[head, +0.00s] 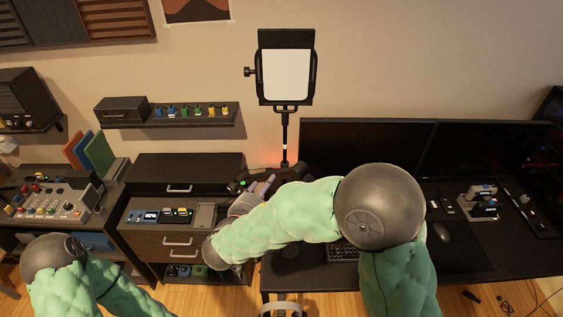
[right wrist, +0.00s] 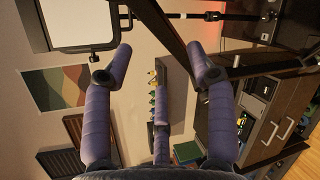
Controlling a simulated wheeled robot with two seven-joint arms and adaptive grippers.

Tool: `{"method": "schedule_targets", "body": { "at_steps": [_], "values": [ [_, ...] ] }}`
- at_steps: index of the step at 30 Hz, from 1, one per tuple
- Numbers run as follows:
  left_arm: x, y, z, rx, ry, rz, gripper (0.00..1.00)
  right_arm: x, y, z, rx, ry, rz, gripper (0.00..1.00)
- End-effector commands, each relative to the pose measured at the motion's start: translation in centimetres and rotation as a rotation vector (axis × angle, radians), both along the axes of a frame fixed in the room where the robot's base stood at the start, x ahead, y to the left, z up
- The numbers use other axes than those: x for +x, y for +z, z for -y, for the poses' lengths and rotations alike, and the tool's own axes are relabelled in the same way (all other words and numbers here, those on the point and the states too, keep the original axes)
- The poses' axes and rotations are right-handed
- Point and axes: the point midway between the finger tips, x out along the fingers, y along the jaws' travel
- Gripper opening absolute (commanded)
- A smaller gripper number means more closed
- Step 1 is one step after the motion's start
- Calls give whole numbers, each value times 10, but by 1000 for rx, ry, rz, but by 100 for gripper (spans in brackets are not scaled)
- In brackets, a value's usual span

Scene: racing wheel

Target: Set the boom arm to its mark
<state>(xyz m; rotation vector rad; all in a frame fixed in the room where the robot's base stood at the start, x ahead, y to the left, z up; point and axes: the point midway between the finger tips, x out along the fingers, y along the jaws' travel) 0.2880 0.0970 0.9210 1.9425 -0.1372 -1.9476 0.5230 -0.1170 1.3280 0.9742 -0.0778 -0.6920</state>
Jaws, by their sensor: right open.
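A dark bar (right wrist: 165,30), which looks like the boom arm, runs diagonally across the top of the right wrist view. It passes between or just beyond the fingertips of my right gripper (right wrist: 160,50), whose purple fingers are spread and hold nothing visible. In the head view my right gripper (head: 262,188) is near dark hardware (head: 240,184) beside the desk, partly hidden by my forearm. I cannot make out the mark for the boom arm. My left arm shows at the lower left of the head view, but its gripper is out of frame.
A lamp panel (head: 286,75) stands on a thin pole (head: 285,130) behind the gripper. Two monitors (head: 365,140) stand on the black desk (head: 350,275) at right. A drawer cabinet (head: 180,242) and a mixer (head: 55,202) are at left. A shelf (head: 190,118) holds small coloured items.

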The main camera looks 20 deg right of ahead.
Motion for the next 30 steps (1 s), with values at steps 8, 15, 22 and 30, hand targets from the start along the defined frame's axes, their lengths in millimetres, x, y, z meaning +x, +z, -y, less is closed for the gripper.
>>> {"method": "schedule_targets", "body": {
  "at_steps": [8,15,22,30],
  "values": [
    [0,7,0,0,1,-1,0,32,-10,25,1,-6,-4,57],
    [0,14,0,0,0,0,0,63,-20,48,0,-4,-5,57],
    [0,17,0,0,1,0,0,79,-25,58,1,-2,-4,57],
    [0,17,0,0,0,0,0,81,-26,60,1,-1,-3,57]
  ]
}}
